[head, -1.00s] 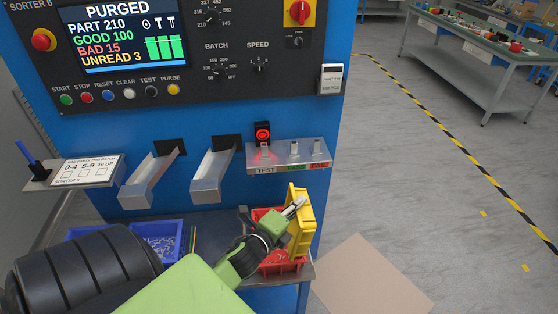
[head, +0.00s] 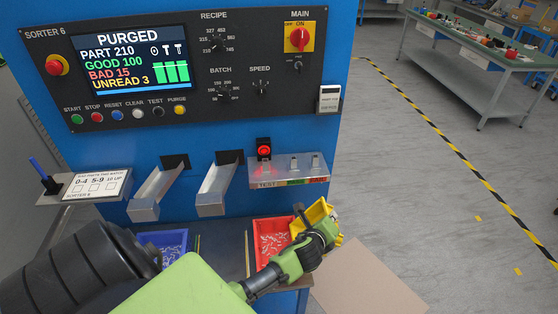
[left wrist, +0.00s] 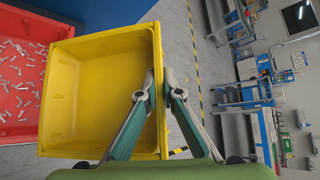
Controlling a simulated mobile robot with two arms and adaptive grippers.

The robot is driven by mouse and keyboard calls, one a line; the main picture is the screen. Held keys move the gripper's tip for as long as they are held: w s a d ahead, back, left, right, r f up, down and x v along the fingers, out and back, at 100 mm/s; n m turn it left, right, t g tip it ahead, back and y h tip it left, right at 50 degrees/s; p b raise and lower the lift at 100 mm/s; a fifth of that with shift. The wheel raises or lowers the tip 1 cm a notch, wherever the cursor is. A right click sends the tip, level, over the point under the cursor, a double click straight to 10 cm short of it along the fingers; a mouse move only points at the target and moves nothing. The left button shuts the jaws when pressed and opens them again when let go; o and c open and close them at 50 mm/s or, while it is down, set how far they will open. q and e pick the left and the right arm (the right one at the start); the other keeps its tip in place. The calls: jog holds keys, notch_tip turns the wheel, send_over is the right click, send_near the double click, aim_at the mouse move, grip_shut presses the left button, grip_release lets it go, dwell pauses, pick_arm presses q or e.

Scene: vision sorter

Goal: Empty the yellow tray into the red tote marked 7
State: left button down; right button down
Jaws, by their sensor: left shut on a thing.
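The yellow tray (head: 316,210) is held at the right side of the red tote (head: 270,224), partly behind my gripper in the head view. In the left wrist view the tray's inside (left wrist: 85,90) is bare. My left gripper (left wrist: 160,84) is shut on the tray's side wall; in the head view it (head: 322,222) shows at the tray. The red tote holds many small metal parts, and it also shows at the left of the left wrist view (left wrist: 42,30). I cannot see a number on it. My right gripper is not in view.
A blue tote (head: 185,238) with small parts stands left of the red one on the bench. Two metal chutes (head: 217,188) and a test shelf (head: 290,172) jut from the blue machine above. A tan mat (head: 365,285) lies on the floor at right.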

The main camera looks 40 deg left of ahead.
pick_arm(q)
jog(key=w+d+f+m+g+y+b, duration=0.2)
jog(key=w+d+f+g+b, duration=0.1)
jog(key=f+b, duration=0.5)
jog(key=w+d+f+m+g+y+b, duration=0.2)
jog(key=w+f+b, duration=0.4)
jog(key=b, duration=0.7)
jog(key=shift+d+f+m+g, duration=0.4)
jog(key=shift+d+f+g, duration=0.55)
jog(key=shift+f, duration=0.4)
jog(key=shift+y, duration=0.3)
